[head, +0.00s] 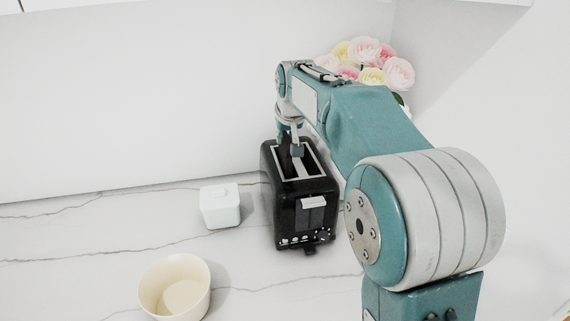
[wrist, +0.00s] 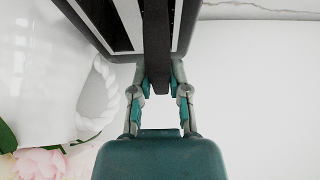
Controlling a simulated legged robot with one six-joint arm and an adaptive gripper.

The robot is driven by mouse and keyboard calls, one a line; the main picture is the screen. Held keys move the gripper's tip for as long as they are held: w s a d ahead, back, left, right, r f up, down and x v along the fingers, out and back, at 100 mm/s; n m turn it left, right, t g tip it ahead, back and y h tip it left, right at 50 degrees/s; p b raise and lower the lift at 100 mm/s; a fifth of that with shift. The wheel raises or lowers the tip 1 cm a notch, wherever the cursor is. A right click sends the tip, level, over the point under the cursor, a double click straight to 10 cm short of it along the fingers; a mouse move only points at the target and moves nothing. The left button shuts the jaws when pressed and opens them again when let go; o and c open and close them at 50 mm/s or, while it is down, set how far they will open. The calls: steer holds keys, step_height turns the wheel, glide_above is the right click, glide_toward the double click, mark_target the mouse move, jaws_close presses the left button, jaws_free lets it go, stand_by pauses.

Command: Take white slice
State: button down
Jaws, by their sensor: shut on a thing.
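My gripper (head: 297,150) is over the top of the black toaster (head: 288,219), at the far part of its slots. In the wrist view my gripper (wrist: 160,82) is shut on a dark narrow piece (wrist: 157,45), seen edge-on between the fingers. I cannot tell whether this piece is a slice or part of the toaster. The toaster (wrist: 90,12) also shows at the top of the wrist view, with a pale band beside the dark piece. No clearly white slice can be made out in either view.
A small white lidded box (head: 220,208) stands left of the toaster. A cream bowl (head: 175,287) is nearer, at the front left. Pink and yellow flowers (head: 368,58) stand behind my arm, close to the wall. The marble counter (head: 70,255) is clear at the left.

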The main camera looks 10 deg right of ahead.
steer(key=shift+r, duration=4.5)
